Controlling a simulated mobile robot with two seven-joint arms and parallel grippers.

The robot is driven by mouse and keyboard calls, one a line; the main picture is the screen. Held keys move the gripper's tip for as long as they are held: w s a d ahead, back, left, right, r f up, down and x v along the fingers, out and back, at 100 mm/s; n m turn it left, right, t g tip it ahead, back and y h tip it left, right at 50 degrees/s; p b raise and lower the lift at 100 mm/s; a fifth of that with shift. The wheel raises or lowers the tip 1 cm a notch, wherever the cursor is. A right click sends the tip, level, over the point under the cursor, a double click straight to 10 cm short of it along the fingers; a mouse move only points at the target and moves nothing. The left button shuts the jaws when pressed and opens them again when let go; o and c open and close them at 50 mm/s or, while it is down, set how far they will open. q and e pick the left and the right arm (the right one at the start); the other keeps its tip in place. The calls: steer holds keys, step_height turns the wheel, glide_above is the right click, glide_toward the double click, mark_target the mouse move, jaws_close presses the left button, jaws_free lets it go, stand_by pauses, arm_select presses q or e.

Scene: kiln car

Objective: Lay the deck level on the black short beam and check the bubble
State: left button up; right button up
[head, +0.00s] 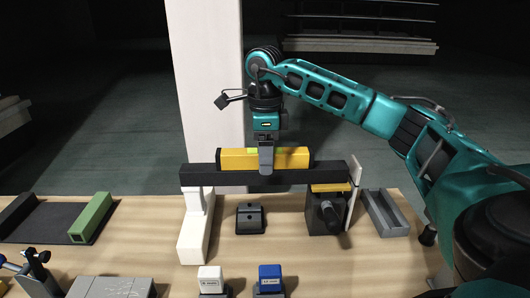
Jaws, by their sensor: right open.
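The yellow deck level (296,157) lies lengthwise along the top of the black short beam (225,178) and looks flat on it. A green bubble window (253,150) shows on its top, partly behind my gripper; the bubble itself is too small to read. The beam spans from a white support (196,225) at the left to a dark block (326,212) at the right. My right gripper (266,162) points straight down at the level, open, with one grey finger in front of its near face. The far finger is hidden. My left gripper is not in view.
A dark tray (45,222) with a green bar (92,217) is at the left. A grey channel (385,212) lies at the right. A small black block (250,217) sits beneath the beam. White (210,279) and blue (270,278) blocks stand at the front. A pale column rises behind.

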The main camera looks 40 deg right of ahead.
steer(key=shift+r+p, duration=1.35)
steer(key=shift+r, duration=2.65)
step_height(320, 180, up, 13)
steer(key=shift+f, duration=0.1)
